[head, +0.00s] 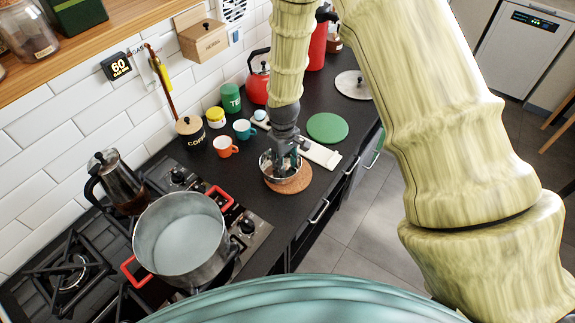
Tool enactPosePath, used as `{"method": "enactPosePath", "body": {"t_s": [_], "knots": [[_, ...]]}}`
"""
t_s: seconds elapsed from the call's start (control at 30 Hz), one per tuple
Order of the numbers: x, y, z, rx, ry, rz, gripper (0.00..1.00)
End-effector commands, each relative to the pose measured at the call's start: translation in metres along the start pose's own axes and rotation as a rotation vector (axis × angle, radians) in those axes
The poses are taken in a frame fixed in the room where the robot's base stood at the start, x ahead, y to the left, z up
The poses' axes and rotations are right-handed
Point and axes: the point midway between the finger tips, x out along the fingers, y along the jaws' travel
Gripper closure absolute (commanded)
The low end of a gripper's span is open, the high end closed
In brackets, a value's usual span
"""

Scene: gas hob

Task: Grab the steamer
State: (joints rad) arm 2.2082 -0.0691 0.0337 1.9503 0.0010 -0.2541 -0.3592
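A small round metal vessel that looks like the steamer (267,167) sits on a round cork mat (291,184) on the dark counter, right of the hob. My gripper (283,160) points down at it from above, with its fingers over or inside the vessel. The gripper covers part of the vessel. The fingers are small and overlap the metal, so I cannot tell whether they are open, shut or touching it.
A large metal pot (182,242) with red handles stands on the hob, with a moka pot (118,183) behind it. An orange cup (225,147), a teal cup (244,129) and a coffee jar (191,134) are near the wall. A green round mat (327,127) lies beyond my gripper.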

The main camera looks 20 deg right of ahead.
Motion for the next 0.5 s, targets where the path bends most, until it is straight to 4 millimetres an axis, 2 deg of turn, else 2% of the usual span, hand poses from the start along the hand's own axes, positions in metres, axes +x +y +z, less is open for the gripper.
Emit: {"method": "enactPosePath", "body": {"t_s": [0.33, 0.37, 0.5], "knots": [[0.0008, 0.0071, 0.0102, 0.003, 0.012, -0.009, 0.68], [0.0009, 0.007, 0.0099, 0.003, 0.012, -0.009, 0.72], [0.0016, 0.0049, 0.0062, 0.002, 0.009, -0.005, 0.97]]}}
